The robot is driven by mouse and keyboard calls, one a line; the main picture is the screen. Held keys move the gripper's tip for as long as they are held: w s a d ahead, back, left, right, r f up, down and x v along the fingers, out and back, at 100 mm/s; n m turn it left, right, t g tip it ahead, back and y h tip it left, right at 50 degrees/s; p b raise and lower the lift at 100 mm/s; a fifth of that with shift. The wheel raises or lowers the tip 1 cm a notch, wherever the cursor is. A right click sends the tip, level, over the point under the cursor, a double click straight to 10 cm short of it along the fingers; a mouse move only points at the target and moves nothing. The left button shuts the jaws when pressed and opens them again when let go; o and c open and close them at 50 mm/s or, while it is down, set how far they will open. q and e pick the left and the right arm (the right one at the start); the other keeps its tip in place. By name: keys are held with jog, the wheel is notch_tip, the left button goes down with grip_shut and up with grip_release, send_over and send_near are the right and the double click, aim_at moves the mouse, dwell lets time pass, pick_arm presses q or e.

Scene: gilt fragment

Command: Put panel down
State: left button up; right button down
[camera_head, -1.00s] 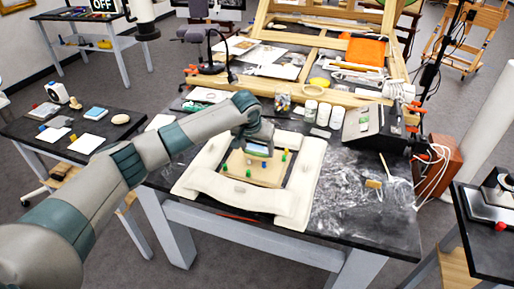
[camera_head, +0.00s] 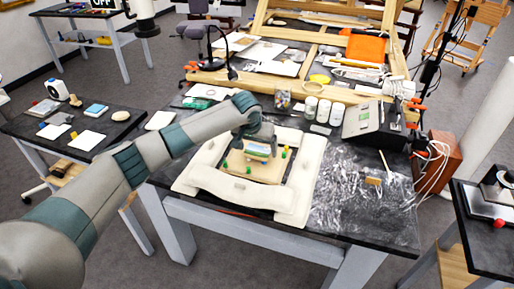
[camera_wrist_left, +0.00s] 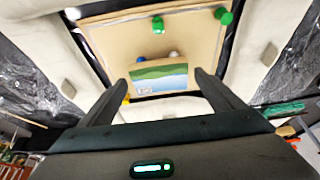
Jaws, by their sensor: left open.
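The panel, a small rectangle painted green and blue, shows at the tan board in the head view (camera_head: 259,150) and the left wrist view (camera_wrist_left: 158,79). The board (camera_head: 245,175) has green, red and yellow pegs and lies inside a pale padded frame. My left gripper (camera_head: 258,137) is just above the panel. In the wrist view its two dark fingers (camera_wrist_left: 160,84) are spread, with the panel between and beyond their tips. I cannot tell whether the panel rests fully on the board. My right gripper is not in view.
The dark worktable (camera_head: 350,215) has free room at its front right. White jars (camera_head: 323,110), a grey instrument box (camera_head: 361,119) and a wooden easel frame (camera_head: 310,45) stand behind. A side table (camera_head: 50,155) is at left.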

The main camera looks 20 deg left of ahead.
pick_arm(q)
jog(key=shift+r+b, duration=0.3)
jog(key=shift+r, duration=0.55)
jog(key=b+v, duration=0.2)
jog(key=v, duration=0.9)
jog(key=shift+s+r, duration=0.2)
jog(key=shift+s, duration=0.05)
